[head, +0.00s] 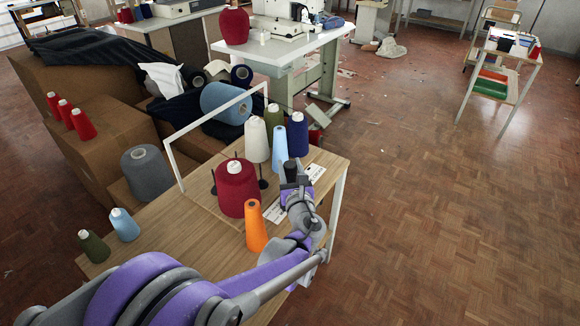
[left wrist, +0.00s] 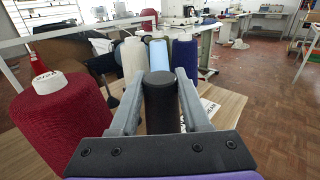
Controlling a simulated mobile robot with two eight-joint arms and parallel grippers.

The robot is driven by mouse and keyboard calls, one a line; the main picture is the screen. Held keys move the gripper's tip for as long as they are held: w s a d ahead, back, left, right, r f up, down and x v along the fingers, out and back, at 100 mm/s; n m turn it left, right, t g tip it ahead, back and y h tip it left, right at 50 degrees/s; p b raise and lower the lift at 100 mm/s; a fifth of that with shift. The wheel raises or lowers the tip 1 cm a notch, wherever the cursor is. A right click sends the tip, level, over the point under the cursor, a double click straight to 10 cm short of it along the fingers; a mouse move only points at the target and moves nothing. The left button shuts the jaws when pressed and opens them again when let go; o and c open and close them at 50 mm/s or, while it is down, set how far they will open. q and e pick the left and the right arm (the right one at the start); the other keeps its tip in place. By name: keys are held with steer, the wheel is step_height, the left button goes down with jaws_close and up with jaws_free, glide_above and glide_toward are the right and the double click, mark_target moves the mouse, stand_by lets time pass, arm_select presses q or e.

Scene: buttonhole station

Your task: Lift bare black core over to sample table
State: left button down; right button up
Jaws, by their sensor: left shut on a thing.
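The bare black core (left wrist: 161,105) stands upright between the fingers of my left gripper (left wrist: 159,85) in the left wrist view. My left gripper is shut on it. In the head view the same gripper (head: 292,178) is over the right part of a wooden table (head: 165,225), and the dark core (head: 290,170) shows at its tip. I cannot tell whether the core's foot touches the table. No table in view is clearly marked as the sample table. My right gripper is not in view.
Close around the gripper stand a dark red cone (head: 237,188), an orange cone (head: 256,228), a cream cone (head: 257,140), a light blue cone (head: 280,150) and a navy cone (head: 298,135). A white frame (head: 172,152) rises behind. A small trolley (head: 511,48) stands far right across open floor.

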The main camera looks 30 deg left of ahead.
arm_select(q)
steer(key=shift+f, duration=0.35)
steer(key=shift+c, duration=1.4)
jaws_free()
steer(key=v, duration=1.1)
